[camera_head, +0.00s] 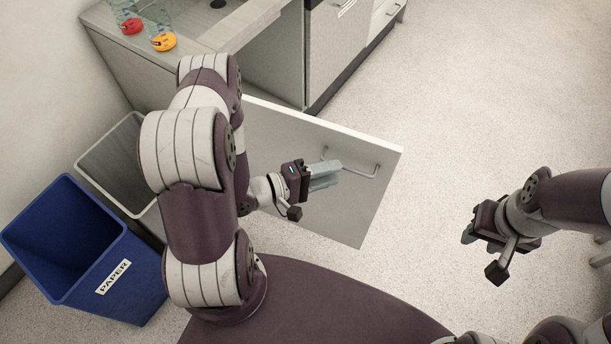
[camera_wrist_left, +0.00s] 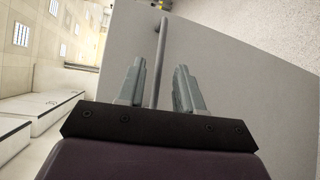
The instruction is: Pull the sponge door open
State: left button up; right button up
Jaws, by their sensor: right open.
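The grey cabinet door (camera_head: 350,215) stands swung out from the cabinet below the counter in the head view. Its bar handle (camera_head: 376,171) is on the face toward me, near the free edge. The door (camera_wrist_left: 235,80) and the handle (camera_wrist_left: 161,45) also show in the left wrist view. My left gripper (camera_head: 334,172) is at the handle. Its fingers (camera_wrist_left: 158,75) are apart, with the bar between them and a visible gap on each side. My right gripper (camera_head: 468,236) is open and empty over the floor at the right, away from the door.
A blue paper bin (camera_head: 120,285) and a grey bin (camera_head: 108,150) stand at the left. Other cabinets (camera_head: 345,40) stand behind.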

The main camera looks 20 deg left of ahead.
pick_arm(q)
jog(key=v, duration=0.9)
jog(key=w+a+r+m+g+y+p, duration=0.5)
jog(key=w+a+m+y, duration=0.2)
jog(key=w+y, duration=0.15)
jog(key=s+d+r+m+g+y+p, duration=0.1)
jog(key=s+d+r+m+g, duration=0.1)
jog(key=s+d+r, duration=0.2)
jog(key=s+d+r+m+g+y+p, duration=0.1)
jog(key=s+d+r+g+y, duration=0.1)
jog(key=s+r, duration=0.4)
notch_tip(320, 180, up, 3)
jog(key=d+g, duration=0.1)
jog(key=d, duration=0.1)
jog(key=shift+d+m, duration=0.25)
jog(key=shift+m, duration=0.15)
